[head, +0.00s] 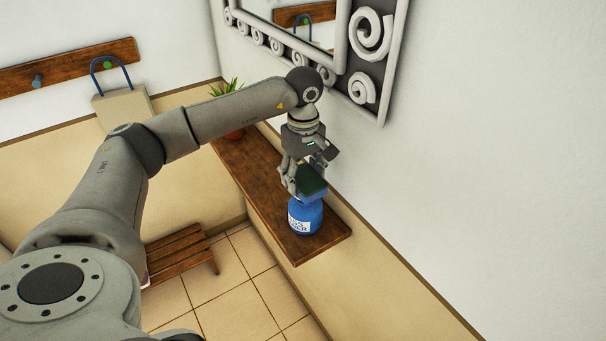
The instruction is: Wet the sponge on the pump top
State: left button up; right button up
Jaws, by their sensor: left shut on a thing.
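A blue bottle (305,217) with a white label stands upright near the front end of the wooden shelf (312,246). My left gripper (301,178) points down and is shut on the sponge. My right gripper is not in view.
A potted plant (232,130) stands farther back on the shelf. A scroll-framed mirror (365,60) hangs on the wall to the right. A peg rail (70,66) with a hanging bag (124,107) is at the back left. A slatted wooden bench (183,256) stands on the floor below.

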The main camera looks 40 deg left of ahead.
aim_at(303, 175)
pick_arm(q)
jog(key=shift+f+b, duration=0.85)
jog(key=shift+f, duration=0.25)
dwell(0.6)
jog(key=shift+r, duration=0.1)
dwell(0.4)
jog(key=shift+r+p, duration=2.05)
jog(key=shift+r, duration=1.45)
